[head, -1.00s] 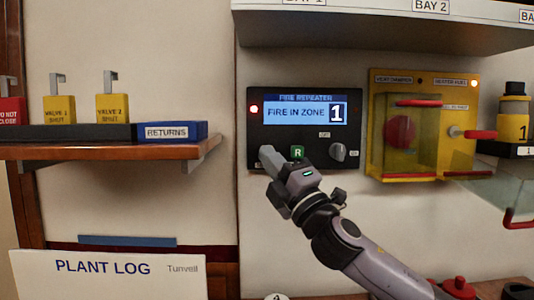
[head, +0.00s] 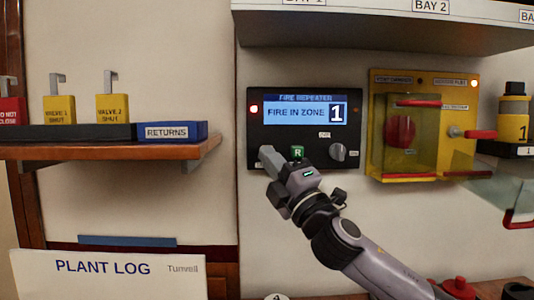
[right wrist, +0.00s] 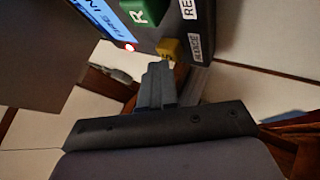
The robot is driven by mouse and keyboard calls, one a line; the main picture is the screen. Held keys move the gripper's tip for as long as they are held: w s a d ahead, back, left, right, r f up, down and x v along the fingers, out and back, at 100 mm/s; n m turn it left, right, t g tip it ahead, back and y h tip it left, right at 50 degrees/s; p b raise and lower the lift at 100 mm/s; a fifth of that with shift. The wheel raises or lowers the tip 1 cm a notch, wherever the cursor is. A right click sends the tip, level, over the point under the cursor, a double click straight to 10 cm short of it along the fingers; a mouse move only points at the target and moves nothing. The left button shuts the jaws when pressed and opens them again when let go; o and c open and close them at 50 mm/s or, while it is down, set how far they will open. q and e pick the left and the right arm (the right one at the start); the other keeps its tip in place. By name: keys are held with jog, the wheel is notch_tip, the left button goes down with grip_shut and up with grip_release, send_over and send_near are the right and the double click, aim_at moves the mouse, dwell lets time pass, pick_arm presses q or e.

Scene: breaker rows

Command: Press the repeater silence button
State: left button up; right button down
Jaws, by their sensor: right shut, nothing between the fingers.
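The fire repeater panel (head: 258,133) is a black box on the wall with a lit screen reading "FIRE IN ZONE 1" and a lit red lamp (head: 254,109). My right gripper (head: 266,154) is shut and empty at the panel's lower left. It hides the button there in the head view. In the right wrist view, the shut fingers (right wrist: 159,75) point at a yellow button (right wrist: 171,46), beside a small label that seems to read "SILENCE". The tips are at or very close to the button; I cannot tell whether they touch. My left gripper is not in view.
A green "R" button (head: 297,152) and a grey knob (head: 338,152) sit right of my fingers on the panel. A yellow box with a clear cover (head: 410,135) is further right. A wooden shelf (head: 110,152) is at left, and another shelf (head: 340,30) overhangs above.

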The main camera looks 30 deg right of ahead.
dwell(0.5)
jog(key=shift+w+d, duration=0.25)
jog(key=shift+w, duration=0.15)
jog(key=shift+s+a, duration=0.1)
jog(key=shift+s, duration=0.05)
jog(key=shift+s+a, duration=0.1)
jog(key=shift+s, duration=0.15)
jog(key=shift+s+a+p, duration=0.2)
jog(key=shift+s+a, duration=0.25)
jog(key=shift+s, duration=0.45)
jog(key=shift+s+a+p, duration=0.25)
jog(key=shift+s+a, duration=0.15)
jog(key=shift+s, duration=0.5)
jog(key=shift+s+a+p, duration=0.2)
jog(key=shift+s+a, duration=0.25)
jog(key=shift+s, duration=0.45)
